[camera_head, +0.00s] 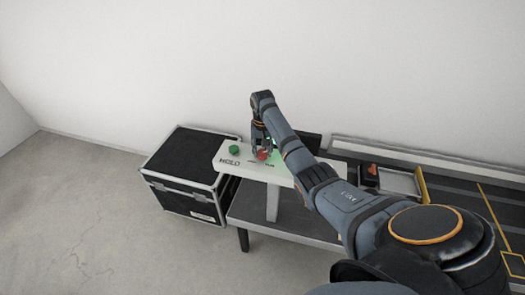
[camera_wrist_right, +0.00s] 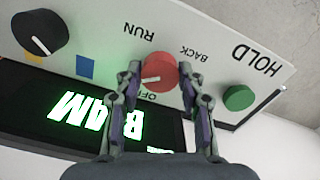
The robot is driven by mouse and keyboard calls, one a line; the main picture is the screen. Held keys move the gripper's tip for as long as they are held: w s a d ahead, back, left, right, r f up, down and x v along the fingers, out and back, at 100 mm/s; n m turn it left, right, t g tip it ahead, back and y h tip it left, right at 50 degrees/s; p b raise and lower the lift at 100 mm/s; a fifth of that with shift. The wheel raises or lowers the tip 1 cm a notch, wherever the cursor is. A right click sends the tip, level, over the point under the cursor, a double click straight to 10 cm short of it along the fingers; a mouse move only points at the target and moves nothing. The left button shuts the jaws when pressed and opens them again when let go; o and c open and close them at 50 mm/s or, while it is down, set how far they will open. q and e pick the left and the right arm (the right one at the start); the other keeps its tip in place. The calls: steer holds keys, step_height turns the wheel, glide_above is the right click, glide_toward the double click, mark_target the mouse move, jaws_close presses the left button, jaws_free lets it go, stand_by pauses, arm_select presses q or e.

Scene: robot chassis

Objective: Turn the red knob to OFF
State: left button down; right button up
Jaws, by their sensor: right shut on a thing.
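The red knob (camera_wrist_right: 160,70) sits on a white panel (camera_wrist_right: 215,30), with RUN, BACK and OFF printed around it. Its white pointer mark lies toward the left of the picture, on the side near the OFF label (camera_wrist_right: 149,97). My right gripper (camera_wrist_right: 160,76) is shut on the knob, one finger on each side. In the head view the red knob (camera_head: 262,155) shows small under my right gripper (camera_head: 262,149), on the sloped white panel (camera_head: 222,168). My left gripper is not in view.
A green button (camera_wrist_right: 238,97) sits beside the HOLD label. A black knob (camera_wrist_right: 40,32) is on the panel's other side. A dark display (camera_wrist_right: 30,115) with green letters is partly hidden by my gripper. A black case (camera_head: 180,160) stands left of the panel; a conveyor (camera_head: 465,205) lies right.

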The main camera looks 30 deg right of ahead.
mark_target(263, 152)
steer(key=shift+n, duration=0.3)
steer(key=n, duration=0.5)
steer(key=shift+n, duration=0.3)
steer(key=shift+d+n, duration=0.1)
steer(key=shift+n, duration=2.5)
steer(key=shift+r, duration=0.1)
steer(key=o, duration=1.2)
steer(key=shift+c, duration=0.2)
step_height(263, 152, up, 7)
steer(key=shift+r, duration=0.2)
